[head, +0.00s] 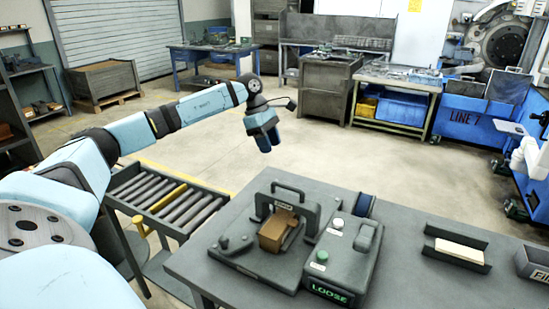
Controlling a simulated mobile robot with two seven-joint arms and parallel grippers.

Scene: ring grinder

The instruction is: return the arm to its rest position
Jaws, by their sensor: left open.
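My left arm reaches in from the left, stretched out over the floor beyond the roller conveyor. My left gripper (265,146) hangs pointing down in mid-air, above and behind the workbench (400,285). It is open, and nothing shows in it. It is apart from the grey fixture (238,262) on the bench. A brown block (278,229) sits in the fixture under a dark handled frame (291,192). A control box (341,257) beside it reads "LOOSE". My right gripper is not in view.
A roller conveyor (168,199) stands below my left arm, left of the bench. On the bench's right are a dark tray (437,251) with a pale block (459,252) and a grey bin (535,265). Open floor lies behind; blue "LINE 7" machinery (466,120) stands at right.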

